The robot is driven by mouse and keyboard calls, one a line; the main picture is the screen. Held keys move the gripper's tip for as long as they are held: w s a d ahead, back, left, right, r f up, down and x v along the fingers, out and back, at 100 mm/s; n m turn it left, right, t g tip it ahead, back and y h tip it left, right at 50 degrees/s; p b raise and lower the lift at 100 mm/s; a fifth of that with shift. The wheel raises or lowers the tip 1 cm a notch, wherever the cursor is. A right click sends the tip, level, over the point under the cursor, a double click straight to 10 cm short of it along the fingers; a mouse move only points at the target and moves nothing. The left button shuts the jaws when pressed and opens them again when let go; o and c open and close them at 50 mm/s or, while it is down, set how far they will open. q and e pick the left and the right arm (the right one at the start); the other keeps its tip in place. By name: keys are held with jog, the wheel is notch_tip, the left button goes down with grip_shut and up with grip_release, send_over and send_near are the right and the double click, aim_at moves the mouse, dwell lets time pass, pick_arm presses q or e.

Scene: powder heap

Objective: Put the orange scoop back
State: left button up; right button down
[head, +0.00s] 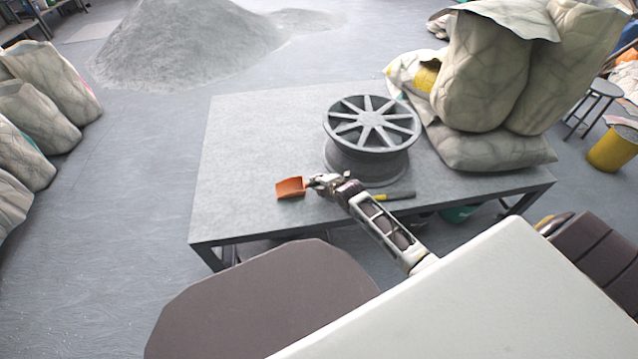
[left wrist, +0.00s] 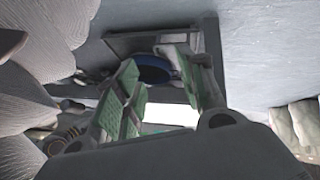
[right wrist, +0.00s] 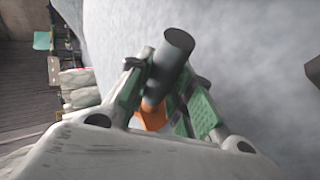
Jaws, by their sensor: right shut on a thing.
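The orange scoop (head: 290,187) shows in the head view above the front left part of the grey table (head: 240,130). My right gripper (head: 322,182) is at the scoop's right side and is shut on its dark handle. In the right wrist view the dark grey cylindrical handle (right wrist: 168,62) lies between the fingers of my right gripper (right wrist: 165,100), with part of the orange scoop (right wrist: 152,117) behind it. I cannot tell whether the scoop touches the table. My left gripper (left wrist: 160,95) is open and empty in the left wrist view; it does not show in the head view.
A grey spoked wheel-like reel (head: 372,135) stands on the table behind my right gripper. A yellow-handled tool (head: 390,197) lies to its right. Full sacks (head: 490,80) fill the table's right end. A powder heap (head: 185,45) lies on the floor beyond. The table's left part is clear.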

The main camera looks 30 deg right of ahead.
pick_arm(q)
jog(key=shift+w, duration=0.1)
pick_arm(e)
jog(key=c, duration=1.3)
grip_release()
pick_arm(q)
jog(key=shift+w+r, duration=0.1)
jog(key=shift+s, duration=0.25)
pick_arm(e)
jog(key=shift+s+r, duration=0.15)
jog(key=shift+s, duration=0.1)
jog(key=shift+p+v, duration=0.65)
jog(key=shift+v, duration=0.4)
jog(key=p+v, duration=0.2)
jog(key=v, duration=0.3)
jog(key=shift+d, duration=0.1)
pick_arm(q)
notch_tip(320, 180, up, 9)
jog(key=a+g+y+p, duration=0.1)
jog(key=a+p, duration=0.1)
jog(key=shift+s+r+m+g, duration=0.15)
jog(key=shift+s+m+g, duration=0.15)
jog(key=shift+m+g, duration=0.1)
pick_arm(e)
jog(key=shift+v, duration=2.15)
